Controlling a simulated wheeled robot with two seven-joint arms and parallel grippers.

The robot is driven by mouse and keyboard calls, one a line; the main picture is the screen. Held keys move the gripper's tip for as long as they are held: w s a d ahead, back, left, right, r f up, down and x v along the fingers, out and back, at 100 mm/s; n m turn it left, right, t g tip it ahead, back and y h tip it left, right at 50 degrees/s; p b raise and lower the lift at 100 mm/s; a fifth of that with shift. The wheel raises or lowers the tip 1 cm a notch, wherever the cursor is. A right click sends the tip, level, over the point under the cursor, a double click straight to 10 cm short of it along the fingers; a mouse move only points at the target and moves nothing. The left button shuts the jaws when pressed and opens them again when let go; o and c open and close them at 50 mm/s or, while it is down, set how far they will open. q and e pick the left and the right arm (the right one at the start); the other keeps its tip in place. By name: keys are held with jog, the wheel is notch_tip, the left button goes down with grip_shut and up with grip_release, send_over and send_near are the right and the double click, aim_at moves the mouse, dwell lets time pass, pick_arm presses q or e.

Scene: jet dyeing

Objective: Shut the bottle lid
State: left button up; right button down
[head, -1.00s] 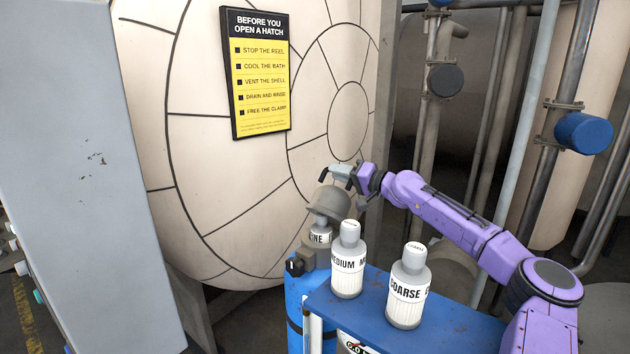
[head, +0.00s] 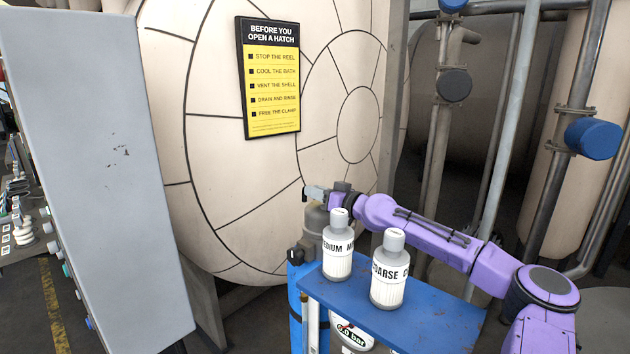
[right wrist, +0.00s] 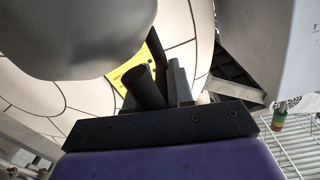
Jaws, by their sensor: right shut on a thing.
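The grey dome-shaped lid (head: 316,221) is low behind the white bottle marked MEDIUM (head: 337,262), near the top of the blue cylinder (head: 296,302). Part of the lid is hidden, and I cannot tell whether its rim rests on anything. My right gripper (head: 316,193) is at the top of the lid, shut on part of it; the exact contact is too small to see. In the right wrist view the lid is a large smooth grey shape (right wrist: 90,38) close to the gripper fingers (right wrist: 165,88). My left gripper is out of view.
A large cream round vessel (head: 225,170) with a yellow sign (head: 272,85) is behind. A grey cabinet (head: 90,170) stands at left; pipes (head: 500,130) at right.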

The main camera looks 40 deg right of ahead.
jog(key=shift+a+f, duration=0.15)
jog(key=shift+f, duration=0.15)
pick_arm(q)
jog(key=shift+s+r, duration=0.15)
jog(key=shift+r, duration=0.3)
pick_arm(e)
jog(key=shift+a+f+n, duration=0.1)
jog(key=shift+f+n, duration=0.05)
jog(key=shift+n, duration=0.15)
